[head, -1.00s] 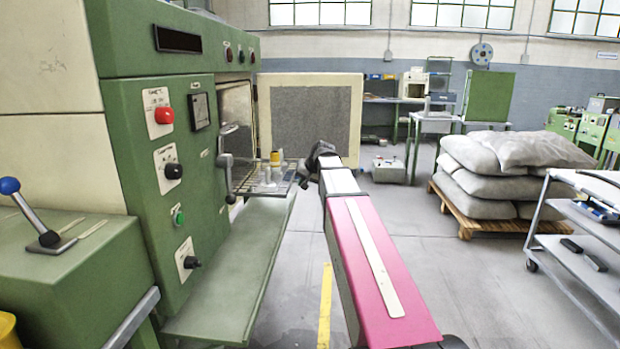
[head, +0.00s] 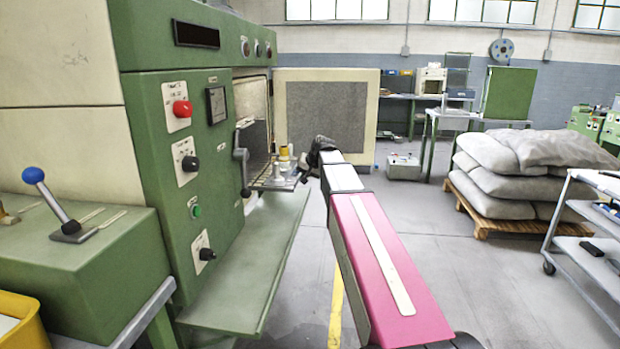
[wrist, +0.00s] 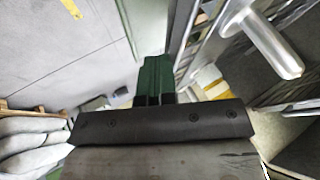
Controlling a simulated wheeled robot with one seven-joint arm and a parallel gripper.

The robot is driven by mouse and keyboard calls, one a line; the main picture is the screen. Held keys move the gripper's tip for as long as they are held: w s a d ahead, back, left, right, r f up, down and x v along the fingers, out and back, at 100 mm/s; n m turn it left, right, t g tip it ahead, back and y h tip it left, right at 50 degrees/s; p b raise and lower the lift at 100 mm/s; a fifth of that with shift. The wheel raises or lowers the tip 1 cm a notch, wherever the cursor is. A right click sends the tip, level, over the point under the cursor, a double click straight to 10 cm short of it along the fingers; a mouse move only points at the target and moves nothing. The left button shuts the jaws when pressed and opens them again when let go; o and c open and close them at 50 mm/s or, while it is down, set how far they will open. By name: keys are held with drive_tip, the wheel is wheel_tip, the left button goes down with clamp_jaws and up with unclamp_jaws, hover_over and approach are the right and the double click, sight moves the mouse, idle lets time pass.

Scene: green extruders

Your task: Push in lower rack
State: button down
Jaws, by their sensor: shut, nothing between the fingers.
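The lower rack (head: 272,184) is a metal wire shelf partly out of the open chamber of the green machine (head: 225,150). Small pale cylinders and a yellowish piece stand on it. My gripper (wrist: 155,80) shows in the wrist view as two green fingers closed together with nothing between them. In the head view my arm's dark end is close to the rack's outer edge, and the fingertips are mostly hidden. In the wrist view a shiny metal cylinder (wrist: 270,45) is right of the fingers. I cannot tell whether the fingers touch the rack.
The chamber door (head: 328,118) stands open behind the rack. A lever handle (head: 241,160) hangs beside the opening. A green ledge (head: 250,260) runs below.

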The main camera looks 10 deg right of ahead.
drive_tip(key=w+a, duration=0.2)
drive_tip(key=a, duration=0.5)
drive_tip(key=w+a, duration=0.3)
drive_tip(key=a, duration=0.5)
drive_tip(key=w+a, duration=0.2)
drive_tip(key=a, duration=0.5)
drive_tip(key=shift+w+a, duration=0.2)
drive_tip(key=shift+a, duration=0.05)
